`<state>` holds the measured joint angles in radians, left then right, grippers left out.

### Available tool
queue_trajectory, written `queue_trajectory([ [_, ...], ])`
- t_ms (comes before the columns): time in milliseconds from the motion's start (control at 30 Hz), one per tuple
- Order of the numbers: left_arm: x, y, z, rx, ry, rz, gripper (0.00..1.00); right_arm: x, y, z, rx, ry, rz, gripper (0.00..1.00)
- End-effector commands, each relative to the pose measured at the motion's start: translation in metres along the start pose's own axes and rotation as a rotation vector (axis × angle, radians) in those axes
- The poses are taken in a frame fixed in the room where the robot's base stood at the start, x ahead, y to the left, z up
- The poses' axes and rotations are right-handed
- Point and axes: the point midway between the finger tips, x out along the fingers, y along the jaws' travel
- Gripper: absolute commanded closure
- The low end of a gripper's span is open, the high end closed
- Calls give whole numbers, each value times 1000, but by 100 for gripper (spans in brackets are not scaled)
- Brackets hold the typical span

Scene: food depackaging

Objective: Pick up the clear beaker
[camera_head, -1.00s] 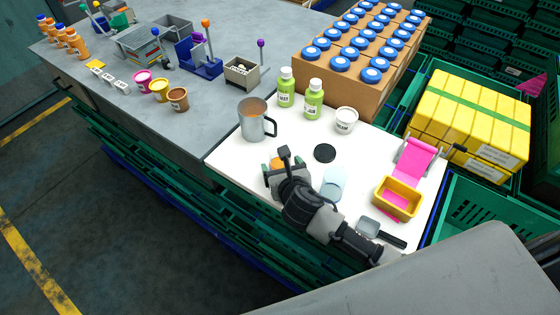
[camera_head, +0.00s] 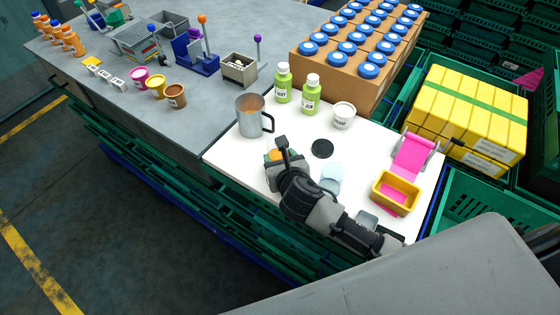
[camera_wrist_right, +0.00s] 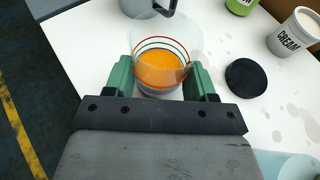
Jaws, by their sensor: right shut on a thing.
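The clear beaker (camera_wrist_right: 165,45) holds orange contents and has coloured rings around it. It sits between the green finger pads of my right gripper (camera_wrist_right: 163,76) in the right wrist view, and both pads press against its sides. In the head view my right gripper (camera_head: 284,158) hides most of the beaker; only a bit of orange (camera_head: 274,154) shows at its left. I cannot tell whether the beaker's base touches the white table top (camera_head: 232,157). My left gripper is not in view.
A metal mug (camera_head: 250,117) stands just behind the beaker. Two green bottles (camera_head: 311,95), a cream tub (camera_head: 343,115), a black disc (camera_head: 322,148), a pale blue translucent item (camera_head: 331,176) and a yellow tray (camera_head: 396,192) are nearby. A scoop lies partly under my arm.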

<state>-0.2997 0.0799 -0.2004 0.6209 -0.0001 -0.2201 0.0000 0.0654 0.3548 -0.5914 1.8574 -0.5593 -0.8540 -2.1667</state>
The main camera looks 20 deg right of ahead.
Motion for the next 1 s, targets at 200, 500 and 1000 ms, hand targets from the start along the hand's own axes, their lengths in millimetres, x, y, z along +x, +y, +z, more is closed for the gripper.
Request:
queue_trajectory([
  [200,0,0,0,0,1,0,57,-9,0,24,0,-4,1,70],
  [500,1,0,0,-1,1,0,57,-35,-33,34,-4,-2,-1,70],
  [1000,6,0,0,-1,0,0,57,-72,-77,52,-2,-1,0,70],
])
